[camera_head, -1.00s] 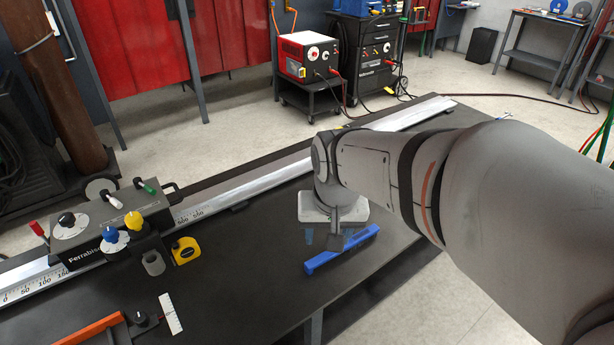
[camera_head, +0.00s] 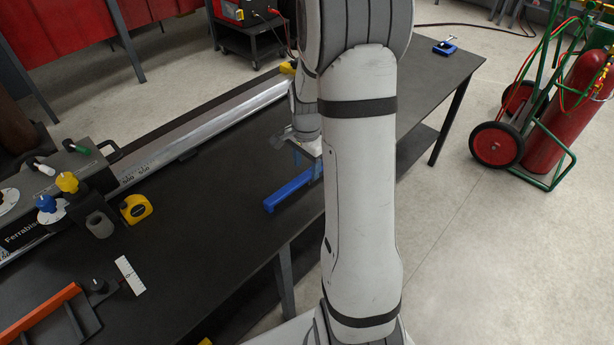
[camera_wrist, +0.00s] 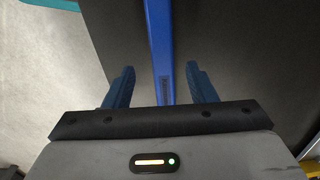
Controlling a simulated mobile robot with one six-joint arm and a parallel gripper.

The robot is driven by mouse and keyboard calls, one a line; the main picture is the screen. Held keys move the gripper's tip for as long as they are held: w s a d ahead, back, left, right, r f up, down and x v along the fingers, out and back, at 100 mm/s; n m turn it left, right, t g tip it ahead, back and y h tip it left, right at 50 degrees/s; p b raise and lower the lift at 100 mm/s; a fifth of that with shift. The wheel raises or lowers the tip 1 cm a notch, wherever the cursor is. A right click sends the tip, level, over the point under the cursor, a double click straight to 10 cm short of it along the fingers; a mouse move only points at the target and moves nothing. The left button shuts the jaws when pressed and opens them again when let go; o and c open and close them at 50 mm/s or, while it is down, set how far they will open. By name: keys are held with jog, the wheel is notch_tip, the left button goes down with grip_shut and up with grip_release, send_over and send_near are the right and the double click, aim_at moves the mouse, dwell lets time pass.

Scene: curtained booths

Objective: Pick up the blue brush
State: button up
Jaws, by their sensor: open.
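The blue brush (camera_head: 290,190) shows as a long, straight blue bar lying on the dark table (camera_head: 215,205). Its right end is hidden behind my arm in the head view. My gripper (camera_head: 308,165) is over the table just behind the brush, partly hidden by my arm. In the wrist view, the two blue fingers of my gripper (camera_wrist: 160,82) are apart. The blue brush (camera_wrist: 159,40) runs lengthwise between them, with a gap on each side. I cannot tell the height of the fingers over the table.
A metal rail (camera_head: 195,132) with scale marks runs along the table's back edge. A yellow tape measure (camera_head: 136,208) and an orange-edged tool (camera_head: 42,312) lie left. A small blue item (camera_head: 445,46) lies at the far end. A gas cylinder cart (camera_head: 540,130) stands right on the floor.

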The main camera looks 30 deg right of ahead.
aim_at(305, 174)
jog(key=f, duration=0.4)
jog(key=shift+w+f, duration=0.35)
grip_shut()
notch_tip(305, 174, up, 10)
jog(key=shift+r, duration=0.1)
dwell(0.6)
